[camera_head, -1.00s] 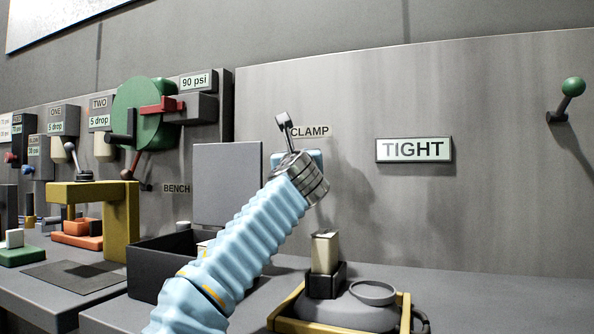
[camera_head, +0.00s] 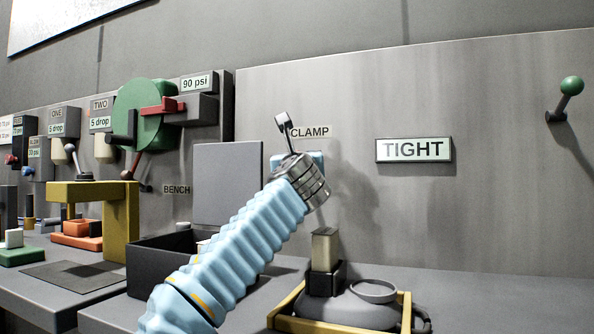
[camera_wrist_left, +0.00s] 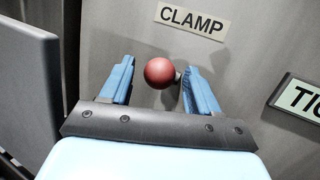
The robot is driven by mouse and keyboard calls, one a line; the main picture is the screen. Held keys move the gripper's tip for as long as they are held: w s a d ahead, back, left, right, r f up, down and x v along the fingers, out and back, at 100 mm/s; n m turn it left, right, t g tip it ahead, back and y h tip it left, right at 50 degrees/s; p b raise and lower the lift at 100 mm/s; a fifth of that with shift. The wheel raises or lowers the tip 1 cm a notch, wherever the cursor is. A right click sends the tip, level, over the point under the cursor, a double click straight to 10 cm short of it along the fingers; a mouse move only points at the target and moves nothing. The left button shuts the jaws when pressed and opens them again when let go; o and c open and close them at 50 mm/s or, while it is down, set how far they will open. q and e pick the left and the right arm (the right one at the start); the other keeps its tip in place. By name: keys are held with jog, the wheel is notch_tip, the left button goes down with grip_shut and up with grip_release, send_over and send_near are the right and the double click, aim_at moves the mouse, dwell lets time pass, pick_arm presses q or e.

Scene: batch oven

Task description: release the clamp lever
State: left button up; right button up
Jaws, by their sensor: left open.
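The clamp lever's red ball knob (camera_wrist_left: 159,72) shows in the left wrist view in front of the grey panel, below the CLAMP label (camera_wrist_left: 191,21). My left gripper (camera_wrist_left: 161,68) is open, with one blue finger on each side of the knob. A gap shows on the left side; on the right, the finger is close and I cannot tell whether it touches. In the head view my left gripper (camera_head: 308,160) is at the panel just below the CLAMP label (camera_head: 311,132), and my wrist hides the lever. The sign (camera_head: 414,150) to the right reads TIGHT. My right gripper is not in view.
A green-knobbed lever (camera_head: 571,86) sticks out at the far right. Below my arm are a black open box (camera_head: 150,270) and a yellow-framed fixture (camera_head: 406,312) on the bench. A grey upright plate (camera_head: 227,183) stands left of my gripper.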

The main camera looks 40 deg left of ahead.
pick_arm(q)
jog(key=b+v, duration=0.2)
jog(key=v, duration=1)
jog(key=shift+b, duration=0.3)
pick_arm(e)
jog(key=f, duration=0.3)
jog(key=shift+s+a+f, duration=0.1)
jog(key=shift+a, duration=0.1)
pick_arm(q)
jog(key=shift+a, duration=0.15)
